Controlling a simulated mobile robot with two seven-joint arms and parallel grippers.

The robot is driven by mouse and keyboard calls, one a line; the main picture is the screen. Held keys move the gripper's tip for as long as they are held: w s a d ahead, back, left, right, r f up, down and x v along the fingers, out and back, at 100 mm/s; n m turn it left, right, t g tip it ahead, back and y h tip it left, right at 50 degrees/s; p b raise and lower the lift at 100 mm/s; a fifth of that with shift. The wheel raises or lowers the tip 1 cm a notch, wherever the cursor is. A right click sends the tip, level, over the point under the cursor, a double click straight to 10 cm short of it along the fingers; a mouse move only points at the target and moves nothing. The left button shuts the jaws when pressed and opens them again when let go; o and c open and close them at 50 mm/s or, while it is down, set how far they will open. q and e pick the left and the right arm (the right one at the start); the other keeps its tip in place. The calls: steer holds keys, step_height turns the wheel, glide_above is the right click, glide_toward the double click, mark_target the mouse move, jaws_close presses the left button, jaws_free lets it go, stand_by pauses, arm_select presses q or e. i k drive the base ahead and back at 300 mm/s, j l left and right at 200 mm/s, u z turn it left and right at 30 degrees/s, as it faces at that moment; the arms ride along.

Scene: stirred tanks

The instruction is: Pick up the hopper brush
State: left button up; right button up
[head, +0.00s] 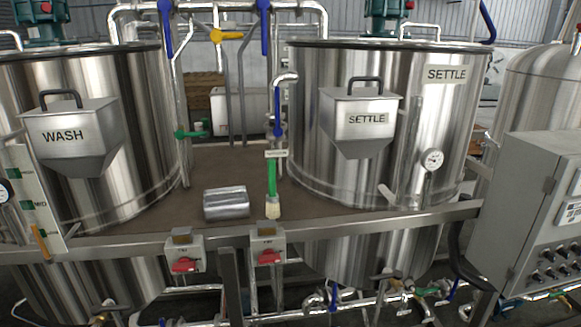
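A brush with a green handle (272,178) and a pale cream head (272,209) stands upright between the two big tanks, head down. I take it to be the hopper brush. A small label (276,153), too small to read surely, is at its top. The brush is near the front edge of the brown platform (227,165). Neither of my grippers is in view.
Steel tanks with hoppers marked WASH (72,134) and SETTLE (360,121) flank the brush. A steel rail (340,226) with red-handled switch boxes runs in front. A grey control cabinet (530,215) stands right. Pipes rise behind.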

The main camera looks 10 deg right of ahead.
mark_target(272, 209)
steer(key=u, duration=1.2)
steer(key=l+u, duration=0.25)
steer(key=u, duration=0.2)
steer(key=l+u, duration=0.2)
steer(key=u, duration=0.25)
steer(key=k+l, duration=0.1)
steer(key=l, duration=0.25)
steer(key=k+l, duration=0.1)
steer(key=l, duration=0.25)
steer(key=k+l, duration=0.1)
steer(key=l, duration=0.25)
steer(key=k+l, duration=0.15)
steer(key=l, duration=0.25)
